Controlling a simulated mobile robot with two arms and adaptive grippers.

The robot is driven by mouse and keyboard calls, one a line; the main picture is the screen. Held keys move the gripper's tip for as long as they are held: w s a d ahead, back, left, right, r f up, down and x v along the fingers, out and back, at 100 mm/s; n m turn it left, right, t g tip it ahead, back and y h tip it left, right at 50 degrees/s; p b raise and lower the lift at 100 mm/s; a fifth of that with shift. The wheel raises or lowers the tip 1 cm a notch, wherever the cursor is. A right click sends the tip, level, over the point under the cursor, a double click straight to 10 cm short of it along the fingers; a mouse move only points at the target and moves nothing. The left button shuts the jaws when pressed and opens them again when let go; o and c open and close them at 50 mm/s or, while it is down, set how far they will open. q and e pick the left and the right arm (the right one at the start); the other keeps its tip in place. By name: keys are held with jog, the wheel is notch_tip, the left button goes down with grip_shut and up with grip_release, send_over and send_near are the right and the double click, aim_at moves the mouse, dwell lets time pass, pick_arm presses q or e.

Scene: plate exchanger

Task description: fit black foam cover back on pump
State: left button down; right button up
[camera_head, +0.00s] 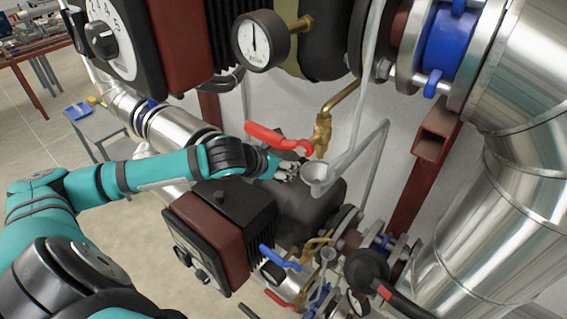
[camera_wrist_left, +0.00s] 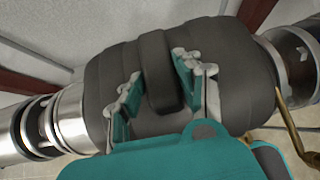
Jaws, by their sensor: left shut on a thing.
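The black foam cover (camera_head: 318,207) is a rounded dark shell beside the lower pump's dark red and black motor housing (camera_head: 222,235) in the head view. In the left wrist view the foam cover (camera_wrist_left: 240,85) fills the middle, with a raised band (camera_wrist_left: 158,75) across it. My right gripper is not in view.
A red-handled valve (camera_head: 278,139) and a grey funnel (camera_head: 319,175) are close to my left gripper. A pressure gauge (camera_head: 262,41) hangs above. Blue-handled valves (camera_head: 279,257) and a large silver pipe (camera_head: 490,220) crowd the right. Open floor shows at left.

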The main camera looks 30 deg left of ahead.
pick_arm(q)
jog(key=shift+c, duration=0.7)
grip_release()
jog(key=shift+o, duration=0.7)
jog(key=shift+p+v, duration=1.35)
jog(key=shift+v, duration=0.65)
jog(key=shift+p+v, duration=0.75)
jog(key=shift+v, duration=0.75)
jog(key=shift+f, duration=0.1)
